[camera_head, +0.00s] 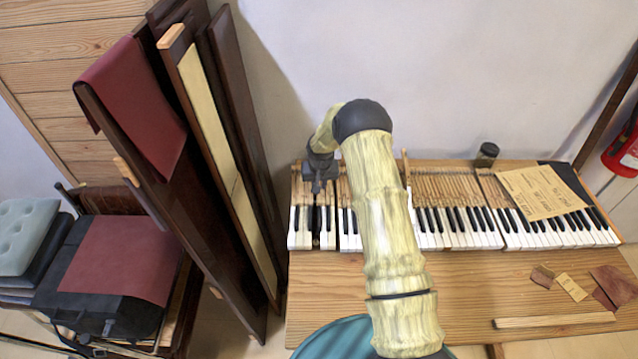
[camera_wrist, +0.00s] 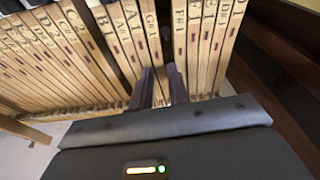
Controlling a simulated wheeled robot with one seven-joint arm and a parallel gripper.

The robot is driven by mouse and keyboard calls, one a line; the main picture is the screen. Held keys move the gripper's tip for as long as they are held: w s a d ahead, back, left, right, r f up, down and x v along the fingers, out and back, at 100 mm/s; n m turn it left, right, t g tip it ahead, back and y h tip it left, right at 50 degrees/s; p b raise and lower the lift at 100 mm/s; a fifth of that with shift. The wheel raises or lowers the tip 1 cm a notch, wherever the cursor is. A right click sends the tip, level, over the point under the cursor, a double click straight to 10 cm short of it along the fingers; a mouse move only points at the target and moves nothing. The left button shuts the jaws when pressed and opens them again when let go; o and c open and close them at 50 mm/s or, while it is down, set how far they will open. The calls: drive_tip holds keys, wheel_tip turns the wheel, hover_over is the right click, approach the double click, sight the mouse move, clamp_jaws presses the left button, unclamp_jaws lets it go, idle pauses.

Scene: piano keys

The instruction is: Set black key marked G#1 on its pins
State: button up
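The G#1 key (camera_wrist: 152,24) shows its pale wooden stick with a stamped label in the wrist view, between the A1 key and the F#1 key. A dark gap runs between G#1 and F#1. My gripper (camera_wrist: 162,78) points down at the sticks, its two dark fingers apart and either side of the lower part of the G#1 stick. I cannot tell whether they touch it. In the head view my gripper (camera_head: 318,184) is over the left end of the keyboard (camera_head: 460,228). The pins and the black top of G#1 cannot be made out.
Neighbouring A1 (camera_wrist: 129,30) and F#1 (camera_wrist: 180,32) stand close on both sides. A paper sheet (camera_head: 541,192) lies over the right keys, with a dark jar (camera_head: 487,154) behind. Tall dark panels (camera_head: 235,120) lean left of the keyboard. The wooden ledge (camera_head: 480,275) in front is mostly clear.

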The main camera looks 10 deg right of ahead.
drive_tip(key=shift+r, duration=0.1)
drive_tip(key=shift+w+p+v, duration=0.2)
drive_tip(key=shift+p+v, duration=0.35)
drive_tip(key=shift+v, duration=0.4)
drive_tip(key=o, duration=0.6)
drive_tip(key=shift+c, duration=0.2)
drive_tip(key=shift+r, duration=0.15)
drive_tip(key=shift+w+p+v, duration=0.2)
drive_tip(key=shift+p+v, duration=0.25)
drive_tip(key=shift+v, duration=0.35)
drive_tip(key=shift+w+p+v, duration=0.15)
drive_tip(key=shift+p+v, duration=0.25)
drive_tip(key=shift+v, duration=0.35)
drive_tip(key=shift+w+p+v, duration=0.2)
drive_tip(key=shift+p+v, duration=0.25)
drive_tip(key=shift+v, duration=0.35)
drive_tip(key=shift+r, duration=0.15)
